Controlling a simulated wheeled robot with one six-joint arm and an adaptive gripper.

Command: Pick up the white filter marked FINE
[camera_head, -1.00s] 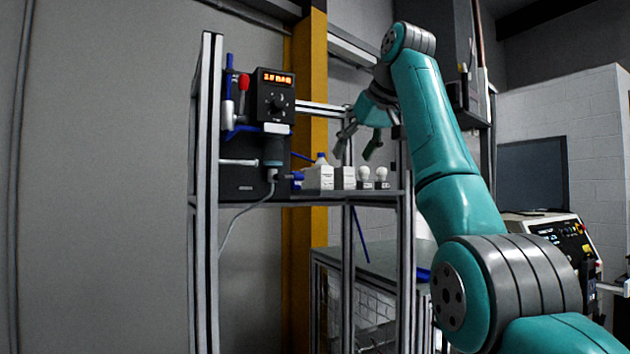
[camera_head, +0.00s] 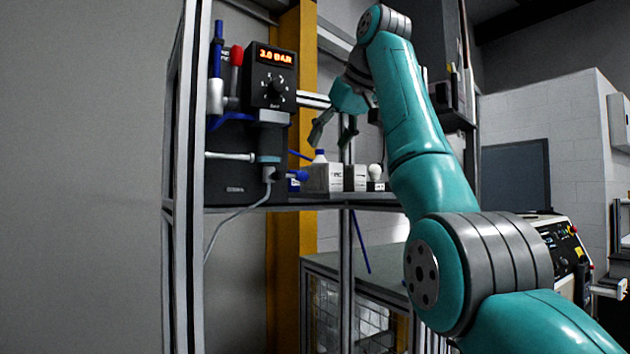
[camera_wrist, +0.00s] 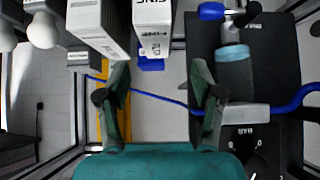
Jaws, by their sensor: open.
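The white filter box whose upside-down lettering looks like FINE (camera_wrist: 153,30) is at the top middle of the wrist view, with a blue part below it. It appears to be the left white box (camera_head: 328,178) on the shelf in the head view, where its lettering is too small to read. A second white box (camera_wrist: 97,25) stands beside it, also in the head view (camera_head: 356,178). My gripper (camera_wrist: 160,85) is open and empty, its fingers pointing toward the FINE box without touching it. In the head view my gripper (camera_head: 332,142) hangs above the boxes.
White bulb-shaped items (camera_wrist: 42,30) stand beyond the second box. A black gauge unit (camera_head: 271,80) with a lit display, a red-topped lever (camera_head: 236,58) and a blue-ended pipe (camera_head: 298,175) stand left of the boxes. A metal frame post (camera_head: 186,200) is at far left.

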